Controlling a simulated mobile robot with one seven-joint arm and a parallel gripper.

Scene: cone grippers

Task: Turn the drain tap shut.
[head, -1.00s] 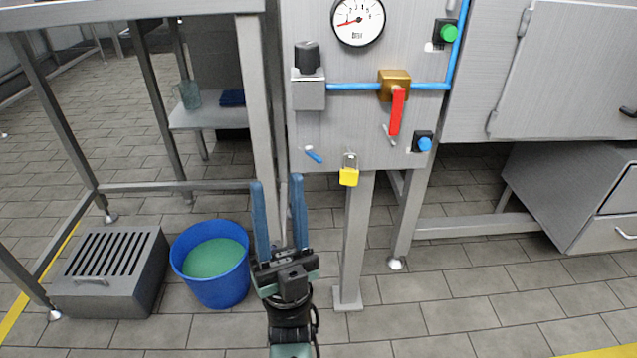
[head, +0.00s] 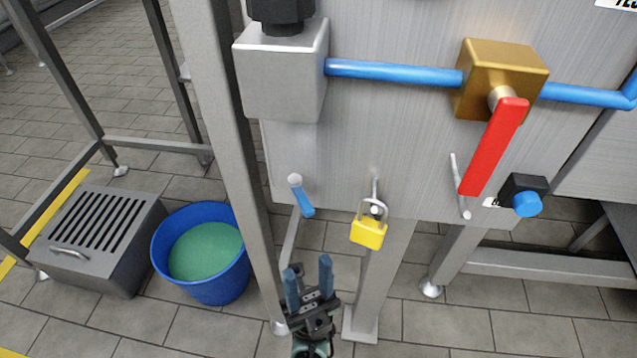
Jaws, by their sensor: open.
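A small tap with a blue handle (head: 303,200) sits at the lower left of the grey panel (head: 390,130); its handle slants down and slightly right from a pale pivot. It looks like the drain tap, but I see no label on it. A larger red lever (head: 490,155) hangs down and left from a brass valve body (head: 500,80) on the blue pipe. My gripper (head: 308,265) is open and empty, its two blue fingers pointing up. In the picture it is just below the blue handle, apart from it; the depth between them is hard to judge.
A yellow padlock (head: 369,232) hangs right of the blue handle. A thin metal hook or rod (head: 459,185) and a blue button (head: 526,203) are farther right. A steel post (head: 215,130) stands left. A blue bucket (head: 165,262) of green liquid and a slotted grey box (head: 75,263) are on the floor.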

